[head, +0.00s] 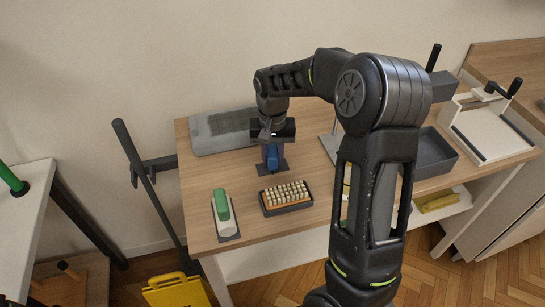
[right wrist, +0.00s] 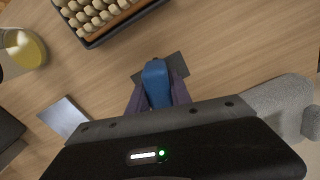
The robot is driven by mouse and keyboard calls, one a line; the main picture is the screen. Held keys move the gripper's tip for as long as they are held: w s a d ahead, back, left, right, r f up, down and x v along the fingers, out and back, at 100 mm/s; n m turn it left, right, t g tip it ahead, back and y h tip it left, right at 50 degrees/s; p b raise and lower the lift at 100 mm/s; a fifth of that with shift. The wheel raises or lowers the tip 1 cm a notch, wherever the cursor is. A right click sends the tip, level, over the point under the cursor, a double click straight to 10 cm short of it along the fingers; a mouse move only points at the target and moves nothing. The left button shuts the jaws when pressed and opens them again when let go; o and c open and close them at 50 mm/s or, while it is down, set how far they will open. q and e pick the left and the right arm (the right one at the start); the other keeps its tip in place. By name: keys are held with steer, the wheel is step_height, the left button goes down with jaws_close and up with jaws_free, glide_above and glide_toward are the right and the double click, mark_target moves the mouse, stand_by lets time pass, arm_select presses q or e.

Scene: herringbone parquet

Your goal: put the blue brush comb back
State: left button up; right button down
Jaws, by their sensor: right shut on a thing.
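The blue brush comb (head: 272,158) is between the fingers of my right gripper (head: 271,148), above or on a small dark pad (head: 282,167) on the wooden table (head: 240,240). The right wrist view also shows the blue brush comb (right wrist: 155,80), with the purple-grey fingers of the right gripper (right wrist: 158,95) shut on its sides and the dark pad (right wrist: 176,65) beneath. I cannot tell whether the comb touches the pad. My left gripper is out of view.
A green-and-white brush (head: 223,210) lies on another pad at front left. A dark tray of cream pegs (head: 286,208) is in front of the comb, a grey tray (head: 205,143) behind. A dark bin (head: 436,165) stands right, partly behind my right arm.

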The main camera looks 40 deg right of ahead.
steer(key=shift+f, duration=0.3)
steer(key=c, duration=1.1)
jaws_free()
steer(key=shift+o, duration=0.3)
steer(key=shift+o, duration=1.4)
steer(key=shift+r+p, duration=3.45)
steer(key=shift+r, duration=1.6)
